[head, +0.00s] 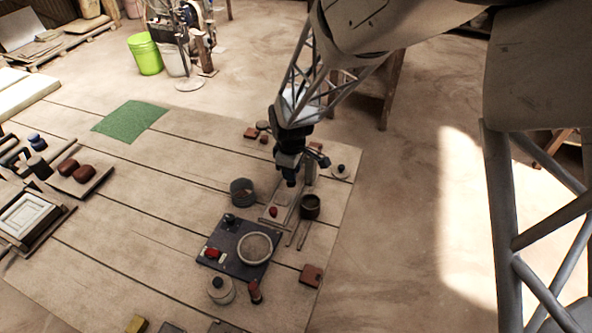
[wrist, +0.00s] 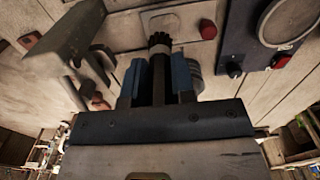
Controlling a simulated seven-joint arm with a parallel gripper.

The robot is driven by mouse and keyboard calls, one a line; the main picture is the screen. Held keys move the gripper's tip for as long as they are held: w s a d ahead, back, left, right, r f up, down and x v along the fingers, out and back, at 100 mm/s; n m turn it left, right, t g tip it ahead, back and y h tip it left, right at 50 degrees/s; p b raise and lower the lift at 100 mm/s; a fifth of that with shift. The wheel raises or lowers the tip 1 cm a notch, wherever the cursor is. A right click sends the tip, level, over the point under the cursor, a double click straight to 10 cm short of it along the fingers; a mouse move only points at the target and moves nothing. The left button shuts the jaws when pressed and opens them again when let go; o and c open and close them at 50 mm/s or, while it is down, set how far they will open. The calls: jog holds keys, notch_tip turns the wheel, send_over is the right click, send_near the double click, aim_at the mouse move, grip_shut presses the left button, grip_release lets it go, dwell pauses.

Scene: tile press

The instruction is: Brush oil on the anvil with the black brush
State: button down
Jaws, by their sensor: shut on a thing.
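My gripper (head: 289,180) is over the right part of the table, above the small pale board. In the wrist view its blue fingers (wrist: 160,80) are shut on the black brush (wrist: 159,45), a dark stick with a pale band and a ridged black end. The brush end shows against the pale plate (wrist: 180,22) with a red knob. Contact cannot be told. I cannot tell for certain which part is the anvil. A round dish (head: 254,247) on a dark base plate (head: 225,262) stands nearer the camera. A dark brown cup (head: 310,207) stands right of the gripper.
A grey pot (head: 242,191) stands close left of the gripper. Thin rods (head: 292,227) lie beside the cup. A lidded jar (head: 221,289) and a red-brown block (head: 311,276) are near the front. The table is clear around the green mat (head: 130,121).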

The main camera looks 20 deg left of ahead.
aim_at(292, 186)
jog(key=shift+f, duration=3.4)
jog(key=shift+a+f, duration=0.5)
jog(key=shift+f, duration=0.05)
jog(key=shift+a, duration=2.75)
jog(key=shift+d, duration=3.35)
jog(key=shift+s+a, duration=0.1)
jog(key=shift+s, duration=0.3)
jog(key=shift+a+f, duration=0.1)
jog(key=shift+a, duration=3.2)
jog(key=shift+d, duration=3.4)
jog(key=shift+a+r, duration=0.1)
jog(key=shift+r, duration=3.95)
